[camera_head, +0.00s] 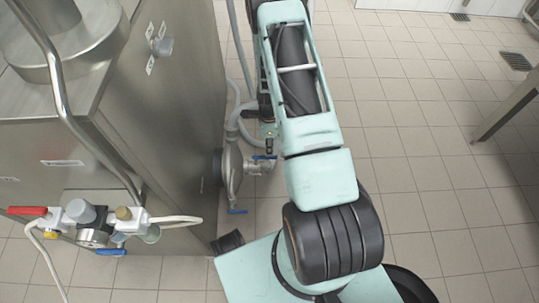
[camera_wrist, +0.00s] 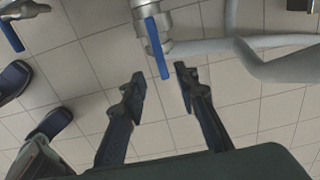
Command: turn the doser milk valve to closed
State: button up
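In the wrist view, a valve with a long blue lever (camera_wrist: 157,48) hangs from a metal fitting (camera_wrist: 150,8) at the top centre. My gripper (camera_wrist: 160,76) is open and empty, with the lever's lower end close to the gap between its dark fingertips. I cannot tell whether either finger touches it. In the head view, the steel machine (camera_head: 165,90) has a valve with a blue lever (camera_head: 264,157) on its side and another blue lever (camera_head: 238,211) below. I cannot tell which is the milk valve. My fingers are not clearly visible there.
A grey hose (camera_wrist: 275,66) and pipe run right of the lever. Another blue lever (camera_wrist: 12,36) is at the upper left. In the head view, a manifold with a red handle (camera_head: 27,211) is at the lower left. The tiled floor (camera_head: 430,150) at right is mostly clear.

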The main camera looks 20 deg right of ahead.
aim_at(265, 157)
notch_tip(265, 157, down, 6)
jog(key=shift+b, duration=0.8)
jog(key=shift+c, duration=0.5)
grip_shut()
